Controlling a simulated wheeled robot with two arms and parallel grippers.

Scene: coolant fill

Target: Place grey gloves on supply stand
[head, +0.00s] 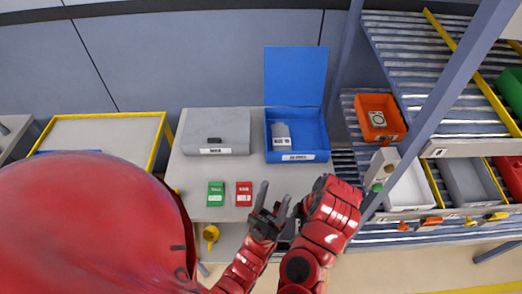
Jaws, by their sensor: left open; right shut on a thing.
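A blue open box (325,140) with a raised lid stands on the light table (190,180). A grey-white item lies in it (281,133); I cannot tell whether this is the grey gloves. My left gripper (272,204) is open and empty, its dark fingers apart above the table's front edge. My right arm stands just right of it. The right gripper is mostly hidden behind the red arm links, with only dark parts showing (291,229). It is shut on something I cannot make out. No thing is clearly marked as the supply stand.
A closed grey case (216,128) stands left of the blue box. A green pack (216,194) and a red pack (244,194) lie in front. A shelf rack on the right holds an orange bin (381,130) and other bins. A yellow-edged table (105,117) stands left.

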